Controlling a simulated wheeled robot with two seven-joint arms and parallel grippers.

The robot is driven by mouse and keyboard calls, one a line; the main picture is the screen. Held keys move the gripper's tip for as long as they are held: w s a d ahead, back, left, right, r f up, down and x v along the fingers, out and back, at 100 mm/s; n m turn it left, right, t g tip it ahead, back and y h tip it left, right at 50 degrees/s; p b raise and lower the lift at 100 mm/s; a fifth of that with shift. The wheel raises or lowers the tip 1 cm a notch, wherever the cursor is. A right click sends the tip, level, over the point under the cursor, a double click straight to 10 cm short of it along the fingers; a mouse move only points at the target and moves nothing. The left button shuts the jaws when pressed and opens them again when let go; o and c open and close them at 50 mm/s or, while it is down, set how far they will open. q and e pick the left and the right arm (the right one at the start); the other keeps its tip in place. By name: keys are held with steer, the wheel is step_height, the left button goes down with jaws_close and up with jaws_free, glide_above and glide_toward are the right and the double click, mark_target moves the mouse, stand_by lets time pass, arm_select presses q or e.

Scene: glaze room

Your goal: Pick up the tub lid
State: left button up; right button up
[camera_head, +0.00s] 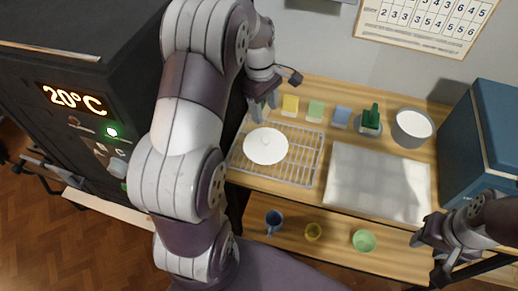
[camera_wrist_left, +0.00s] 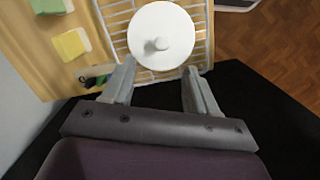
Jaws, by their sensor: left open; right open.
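The tub lid (camera_head: 266,147) is a white round disc with a small knob in its middle. It lies flat on a wire rack (camera_head: 308,168) on the wooden table. In the left wrist view the lid (camera_wrist_left: 178,34) and its knob show just beyond the fingertips. My left gripper (camera_head: 262,104) is open and empty, above the back edge of the rack; its two fingers (camera_wrist_left: 158,76) are spread apart in the left wrist view, with nothing between them. My right gripper (camera_head: 432,249) is open and empty at the lower right, away from the lid.
Yellow (camera_head: 290,105), green (camera_head: 315,110) and blue (camera_head: 341,116) blocks stand along the back. A cactus (camera_head: 371,117), a grey tub (camera_head: 412,129) and a blue box (camera_head: 490,135) stand further right. A pale mat (camera_head: 377,182) lies beside the rack. Cups (camera_head: 274,221) sit on the lower shelf. A dark kiln (camera_head: 80,95) stands left.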

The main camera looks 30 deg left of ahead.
mark_target(266, 139)
arm_select(q)
steer(key=shift+w+d+f+p, duration=0.1)
steer(key=shift+d+f+p, duration=0.1)
steer(key=shift+f+p, duration=0.35)
steer(key=shift+w+d+f+p, duration=0.1)
steer(key=shift+d+f+p, duration=0.1)
steer(key=shift+f, duration=0.5)
steer(key=f, duration=0.1)
steer(key=s+f, duration=0.1)
steer(key=f, duration=0.1)
steer(key=f+p, duration=0.1)
steer(key=shift+s+a+f, duration=0.15)
steer(key=shift+a+f, duration=0.2)
steer(key=shift+f, duration=0.05)
steer(key=f, duration=0.3)
steer(key=shift+w+d+f, duration=0.2)
steer(key=shift+w+d, duration=0.05)
steer(key=shift+d, duration=0.15)
steer(key=shift+s+a, duration=0.15)
arm_select(e)
steer(key=shift+s+a+r, duration=0.1)
steer(key=shift+a+r, duration=0.15)
steer(key=shift+r, duration=0.55)
arm_select(q)
steer(key=c, duration=0.5)
jaws_close()
arm_select(e)
steer(key=shift+d, duration=0.1)
